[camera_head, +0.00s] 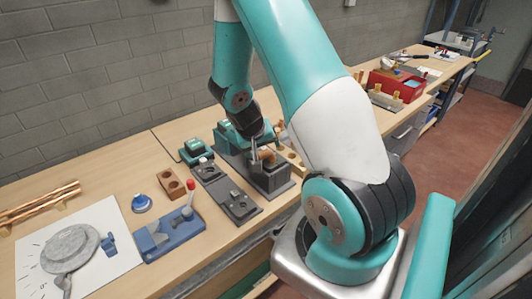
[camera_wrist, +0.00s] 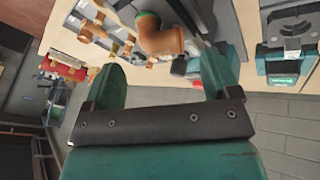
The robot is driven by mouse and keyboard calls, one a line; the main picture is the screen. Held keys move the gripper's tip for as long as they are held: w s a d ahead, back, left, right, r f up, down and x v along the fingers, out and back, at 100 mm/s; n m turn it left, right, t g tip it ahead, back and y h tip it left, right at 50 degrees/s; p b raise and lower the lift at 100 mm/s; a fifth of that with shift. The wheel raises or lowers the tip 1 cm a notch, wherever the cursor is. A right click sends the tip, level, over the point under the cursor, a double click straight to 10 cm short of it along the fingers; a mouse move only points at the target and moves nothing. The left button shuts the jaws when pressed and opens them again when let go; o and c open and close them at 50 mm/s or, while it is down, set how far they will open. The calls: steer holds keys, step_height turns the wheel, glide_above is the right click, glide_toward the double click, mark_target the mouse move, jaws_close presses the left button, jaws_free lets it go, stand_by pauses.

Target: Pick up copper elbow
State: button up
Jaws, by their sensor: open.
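The copper elbow (camera_wrist: 160,38) is a brown-orange bent pipe fitting just beyond the fingertips in the wrist view, lined up between them. In the head view the elbow (camera_head: 267,155) shows small at the top of a dark grey fixture (camera_head: 271,179), partly hidden by the fingers. My gripper (camera_wrist: 162,63) is open, with one green finger on each side and nothing between them. In the head view my gripper (camera_head: 264,143) is low over the fixture, very near the elbow; I cannot tell whether it touches.
Wooden holders with copper fittings (camera_head: 292,158) stand close right of the fixture. A grey plate fixture (camera_head: 228,192), a blue clamp tool (camera_head: 170,236) and a teal device (camera_head: 198,150) are on the left. Copper pipes (camera_head: 40,202) lie far left. A red bin (camera_head: 397,82) stands farther along the bench.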

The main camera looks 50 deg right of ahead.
mark_target(264, 151)
steer(key=shift+p+x, duration=0.7)
steer(key=shift+x, duration=1.35)
steer(key=shift+w, duration=0.1)
steer(key=c, duration=1.1)
steer(key=shift+o, duration=0.2)
steer(key=shift+r, duration=0.1)
step_height(264, 151, up, 20)
steer(key=b, duration=0.3)
steer(key=shift+b, duration=0.4)
steer(key=shift+a, duration=0.1)
